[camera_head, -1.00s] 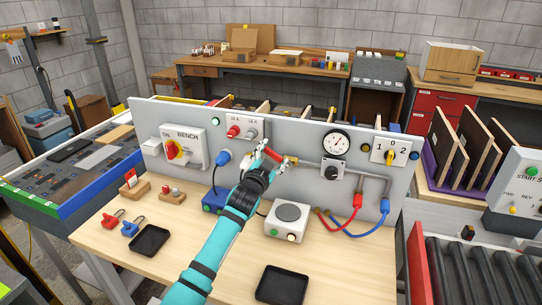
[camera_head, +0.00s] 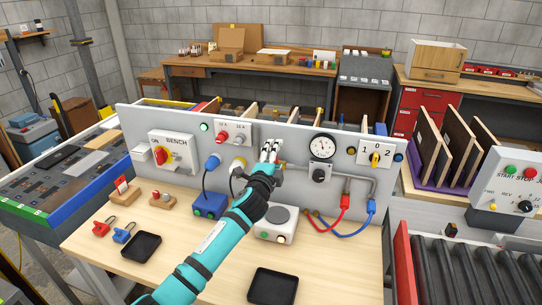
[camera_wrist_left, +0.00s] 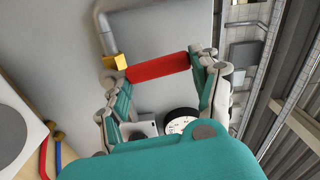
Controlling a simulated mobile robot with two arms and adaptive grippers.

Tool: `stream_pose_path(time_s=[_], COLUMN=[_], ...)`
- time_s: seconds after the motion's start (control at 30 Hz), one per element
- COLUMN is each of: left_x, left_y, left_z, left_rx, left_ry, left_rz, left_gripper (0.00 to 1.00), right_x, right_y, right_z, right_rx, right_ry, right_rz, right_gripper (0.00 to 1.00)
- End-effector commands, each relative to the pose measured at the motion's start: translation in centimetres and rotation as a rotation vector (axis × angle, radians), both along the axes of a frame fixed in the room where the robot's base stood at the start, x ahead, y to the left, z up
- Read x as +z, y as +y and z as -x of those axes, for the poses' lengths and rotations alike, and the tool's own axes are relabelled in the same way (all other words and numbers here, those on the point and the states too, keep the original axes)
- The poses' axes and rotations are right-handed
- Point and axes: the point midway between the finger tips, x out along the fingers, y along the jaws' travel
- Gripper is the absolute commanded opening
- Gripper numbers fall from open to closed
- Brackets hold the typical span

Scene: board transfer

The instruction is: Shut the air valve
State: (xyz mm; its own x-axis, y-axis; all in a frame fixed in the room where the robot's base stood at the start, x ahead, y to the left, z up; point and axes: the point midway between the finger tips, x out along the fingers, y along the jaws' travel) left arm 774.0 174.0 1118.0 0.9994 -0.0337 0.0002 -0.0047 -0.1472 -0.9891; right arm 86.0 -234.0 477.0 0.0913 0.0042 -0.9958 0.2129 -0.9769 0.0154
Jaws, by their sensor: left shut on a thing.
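The air valve's red lever handle (camera_wrist_left: 157,67) lies between my left fingers in the left wrist view. Its brass body (camera_wrist_left: 116,62) sits at the end of the grey pipe (camera_wrist_left: 107,38), and the handle runs roughly crosswise to that pipe end. My left gripper (camera_wrist_left: 159,75) is shut on the handle. In the head view my left gripper (camera_head: 270,149) is at the grey panel, left of the pressure gauge (camera_head: 321,146), with its fingers pointing up. There it hides the handle and most of the valve. My right gripper is in neither view.
The upright panel (camera_head: 140,120) carries a BENCH switch (camera_head: 175,151), plugs, a 1-2 selector (camera_head: 374,155) and red and blue hoses. On the bench below are a white box with a round plate (camera_head: 279,224) and two black trays. The front middle is partly covered by my arm.

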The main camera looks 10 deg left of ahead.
Motion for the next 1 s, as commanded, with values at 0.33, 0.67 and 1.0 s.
stream_pose_path(time_s=[0.33,0.67,1.0], left_x=[-0.08,-0.16,-0.19], left_y=[-0.86,-1.00,-1.00], left_z=[0.03,0.04,0.05], left_rx=[-0.001,-0.001,-0.001], left_ry=[-0.004,-0.005,-0.005], left_rz=[-0.139,-0.167,-0.167], left_gripper=[0.06,0.06,0.78], right_x=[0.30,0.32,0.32], right_y=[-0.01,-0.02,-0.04], right_z=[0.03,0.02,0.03], right_rx=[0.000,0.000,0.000], right_ry=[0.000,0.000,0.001], right_rz=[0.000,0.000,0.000], right_gripper=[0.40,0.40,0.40])
